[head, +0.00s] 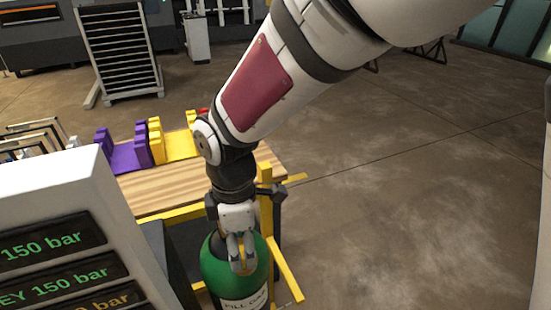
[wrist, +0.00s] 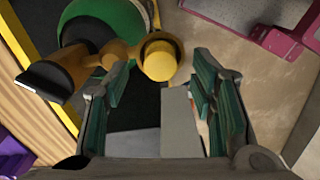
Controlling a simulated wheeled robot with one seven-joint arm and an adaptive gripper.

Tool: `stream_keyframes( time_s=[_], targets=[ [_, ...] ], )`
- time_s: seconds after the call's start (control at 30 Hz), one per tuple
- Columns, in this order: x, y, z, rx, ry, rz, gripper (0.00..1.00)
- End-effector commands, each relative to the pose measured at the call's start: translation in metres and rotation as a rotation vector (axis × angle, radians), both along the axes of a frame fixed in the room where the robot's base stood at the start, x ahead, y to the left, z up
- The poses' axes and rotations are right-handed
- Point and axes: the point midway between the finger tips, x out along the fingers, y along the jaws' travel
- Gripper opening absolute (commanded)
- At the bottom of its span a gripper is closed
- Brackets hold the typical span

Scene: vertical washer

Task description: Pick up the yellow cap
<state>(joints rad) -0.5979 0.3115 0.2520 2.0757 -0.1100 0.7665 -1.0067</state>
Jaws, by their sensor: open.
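The round yellow cap (wrist: 159,62) shows in the wrist view at the right side of a brass-coloured valve (wrist: 115,52), in front of my fingertips. The valve sits over a green gas cylinder (wrist: 133,16); whether the cap touches the valve is hard to tell. My gripper (wrist: 160,70) is open and empty, one finger to each side of the cap's near edge. In the head view my gripper (head: 241,266) points down in front of the green cylinder (head: 215,268). The cap is not clearly visible there, being mostly behind my fingers.
A black handle (wrist: 45,82) sticks out left of the valve. A yellow frame (head: 285,270) stands around the cylinder. A wooden table (head: 165,196) with purple (head: 123,157) and yellow holders (head: 181,145) is behind. A display panel (head: 55,190) stands left. Open floor lies right.

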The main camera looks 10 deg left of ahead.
Motion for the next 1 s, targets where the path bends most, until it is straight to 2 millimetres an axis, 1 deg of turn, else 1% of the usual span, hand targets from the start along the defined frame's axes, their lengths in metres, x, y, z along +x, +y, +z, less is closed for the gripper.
stream_keyframes(
  time_s=[0.03, 0.13, 0.4, 0.57, 0.6, 0.63, 1.0],
  targets=[
    [-0.002, 0.0, -0.006, -0.002, 0.003, 0.001, 0.51],
    [-0.001, 0.0, -0.015, -0.002, 0.002, 0.001, 0.51],
    [0.0, 0.0, -0.017, -0.001, 0.0, 0.001, 0.51],
    [0.0, 0.0, -0.017, 0.0, 0.0, 0.001, 0.15],
    [0.0, 0.0, -0.017, 0.0, 0.0, 0.001, 0.06],
    [0.0, 0.0, -0.017, 0.0, 0.0, 0.001, 0.0],
    [0.0, 0.0, -0.014, 0.0, -0.001, 0.001, 0.0]
  ],
)
